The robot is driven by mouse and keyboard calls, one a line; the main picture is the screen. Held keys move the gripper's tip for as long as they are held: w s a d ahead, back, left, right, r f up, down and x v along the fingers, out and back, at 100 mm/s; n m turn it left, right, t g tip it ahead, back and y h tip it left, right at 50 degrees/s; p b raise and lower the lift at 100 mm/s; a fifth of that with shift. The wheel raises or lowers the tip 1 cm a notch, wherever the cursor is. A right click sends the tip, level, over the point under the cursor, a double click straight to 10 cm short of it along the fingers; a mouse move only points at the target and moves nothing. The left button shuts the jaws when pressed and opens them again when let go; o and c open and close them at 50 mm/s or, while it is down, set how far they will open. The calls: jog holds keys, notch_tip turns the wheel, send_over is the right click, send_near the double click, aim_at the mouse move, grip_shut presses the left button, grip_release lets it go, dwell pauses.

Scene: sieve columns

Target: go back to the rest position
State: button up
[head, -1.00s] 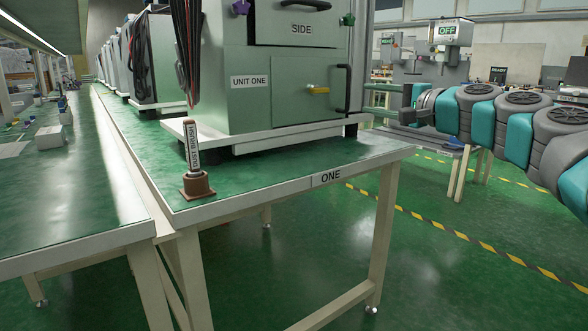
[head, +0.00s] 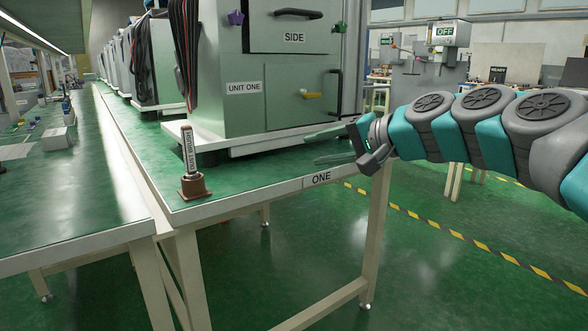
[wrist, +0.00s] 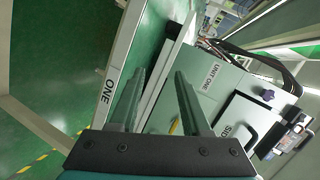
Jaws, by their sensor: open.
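My gripper (head: 322,148) is at the end of my arm, which reaches in from the right in the head view. Its two fingers point left, in front of the right part of the table marked ONE (head: 240,204) and the lower part of the cabinet marked UNIT ONE (head: 275,100). In the wrist view my gripper (wrist: 160,85) has its fingers apart with nothing between them. The table edge and the tilted cabinet (wrist: 215,85) show beyond the fingers.
A dust brush (head: 189,160) stands upright in a brown holder (head: 195,187) at the table's near left corner. A second green-topped table (head: 70,210) lies to the left. Green floor with yellow-black tape (head: 455,235) is open at the right.

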jog(key=s+a+f+n+g+h+p, duration=0.1)
jog(key=s+f+n+g+h+p, duration=0.15)
jog(key=s+f, duration=0.5)
jog(key=s+a+f+n+g+h+p, duration=0.1)
jog(key=s+a+f+n+g+h, duration=0.15)
jog(key=s+f, duration=0.55)
jog(key=s+d+f+g+h+p, duration=0.1)
jog(key=s+d+f+g+h, duration=0.1)
jog(key=s, duration=0.5)
jog(key=s+d+f+g+h+p, duration=0.1)
jog(key=s+d+f+g, duration=0.1)
jog(key=s+d+f, duration=0.3)
jog(key=s+d+f+g+h+p, duration=0.1)
jog(key=s+d+f, duration=0.3)
jog(key=s, duration=0.6)
jog(key=shift+s+d+g+h, duration=0.25)
jog(key=shift+d+g+h, duration=0.25)
jog(key=shift+d+h, duration=0.5)
jog(key=shift+d, duration=0.1)
